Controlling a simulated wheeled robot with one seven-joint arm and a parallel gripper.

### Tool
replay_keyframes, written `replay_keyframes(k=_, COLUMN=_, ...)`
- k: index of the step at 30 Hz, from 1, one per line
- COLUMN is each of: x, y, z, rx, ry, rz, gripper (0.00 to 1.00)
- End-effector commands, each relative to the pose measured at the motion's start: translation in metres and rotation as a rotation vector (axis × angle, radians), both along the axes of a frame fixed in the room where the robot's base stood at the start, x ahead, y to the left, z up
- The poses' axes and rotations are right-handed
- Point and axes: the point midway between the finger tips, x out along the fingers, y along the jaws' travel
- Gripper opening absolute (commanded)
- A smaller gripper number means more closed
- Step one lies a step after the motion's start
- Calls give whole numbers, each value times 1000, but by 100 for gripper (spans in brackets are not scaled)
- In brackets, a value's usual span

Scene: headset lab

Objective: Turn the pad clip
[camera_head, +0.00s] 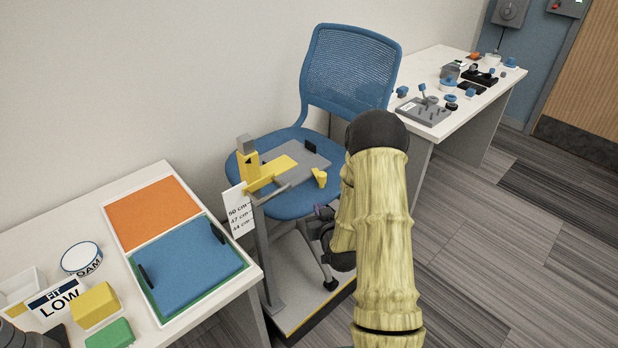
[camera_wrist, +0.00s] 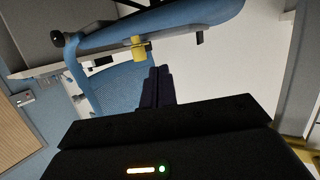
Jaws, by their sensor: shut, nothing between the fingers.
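A blue pad (camera_head: 185,265) lies on a white-rimmed tray at the left, with a black clip at its left edge (camera_head: 147,276) and another at its right edge (camera_head: 218,233). On the chair seat lies a grey plate (camera_head: 305,160) with a small yellow piece (camera_head: 320,177) at its front edge. I cannot tell which piece is the pad clip. My gripper (camera_head: 322,212) is in front of the seat, partly hidden by my arm. Its dark fingers are together and empty in the wrist view (camera_wrist: 158,88). A yellow piece (camera_wrist: 138,48) shows beyond them at the blue seat edge, apart from them.
The blue chair (camera_head: 350,75) stands between two tables. A height post with a white scale card (camera_head: 239,211) stands before it on a grey base. The right table (camera_head: 470,115) holds several small parts. The floor at the right is clear.

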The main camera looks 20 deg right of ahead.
Motion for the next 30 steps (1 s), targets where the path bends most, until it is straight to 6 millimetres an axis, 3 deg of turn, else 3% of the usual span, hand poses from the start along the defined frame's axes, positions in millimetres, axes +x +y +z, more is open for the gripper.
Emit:
replay_keyframes(k=5, x=-8, y=25, z=21, rx=-3, ry=197, rz=48, gripper=0)
replay_keyframes(k=11, x=-39, y=51, z=41, rx=4, ry=424, rz=73, gripper=0)
replay_keyframes(k=17, x=-89, y=75, z=63, rx=21, ry=643, rz=79, gripper=0)
replay_keyframes(k=27, x=-198, y=108, z=101, rx=71, ry=987, rz=71, gripper=0)
replay_keyframes(k=30, x=-217, y=111, z=106, rx=81, ry=1042, rz=69, gripper=0)
